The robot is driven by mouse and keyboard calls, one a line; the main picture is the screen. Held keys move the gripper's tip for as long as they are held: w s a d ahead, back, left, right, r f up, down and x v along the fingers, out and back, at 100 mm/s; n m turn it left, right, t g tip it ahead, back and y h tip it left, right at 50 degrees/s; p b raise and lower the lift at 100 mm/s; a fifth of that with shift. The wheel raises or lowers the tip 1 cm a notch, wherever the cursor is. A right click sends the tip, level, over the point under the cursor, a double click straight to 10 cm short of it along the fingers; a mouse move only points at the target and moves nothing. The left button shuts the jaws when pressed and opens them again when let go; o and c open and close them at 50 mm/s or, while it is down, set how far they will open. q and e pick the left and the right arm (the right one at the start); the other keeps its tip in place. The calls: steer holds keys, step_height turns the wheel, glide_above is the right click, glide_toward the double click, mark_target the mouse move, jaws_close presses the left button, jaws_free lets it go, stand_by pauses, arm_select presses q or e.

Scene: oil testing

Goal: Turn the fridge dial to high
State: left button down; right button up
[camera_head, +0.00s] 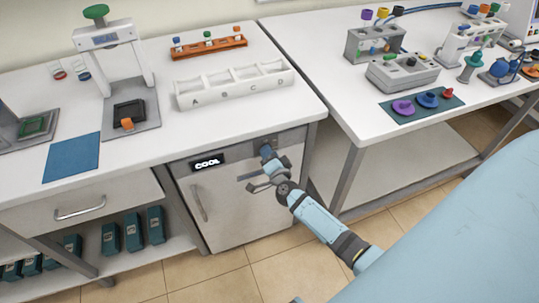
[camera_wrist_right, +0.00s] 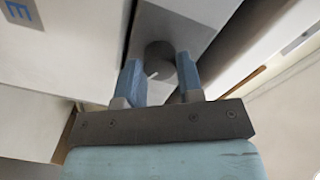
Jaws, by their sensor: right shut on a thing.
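The small grey fridge (camera_head: 245,205) stands under the left bench, its door closed. Its display (camera_head: 208,162) reads "COOL". My right gripper (camera_head: 267,152) is at the metal control plate (camera_head: 292,140) at the fridge's upper right. In the right wrist view, my right gripper (camera_wrist_right: 160,78) has its two blue fingers on either side of the round dark dial (camera_wrist_right: 159,57), shut on it. A pale mark shows on the dial's face. The fingers hide the dial in the head view. My left gripper is not in view.
The white benchtop (camera_head: 215,130) overhangs the fridge just above the dial. A bench leg (camera_head: 309,150) stands close to the right. A vertical door handle (camera_head: 198,203) is on the fridge's left side. The floor in front is clear.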

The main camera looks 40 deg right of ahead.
steer(key=shift+m, duration=0.5)
steer(key=o, duration=0.9)
steer(key=shift+o, duration=0.2)
steer(key=shift+s, duration=0.1)
steer(key=v, duration=1.3)
steer(key=shift+s, duration=0.35)
steer(key=shift+a, duration=0.1)
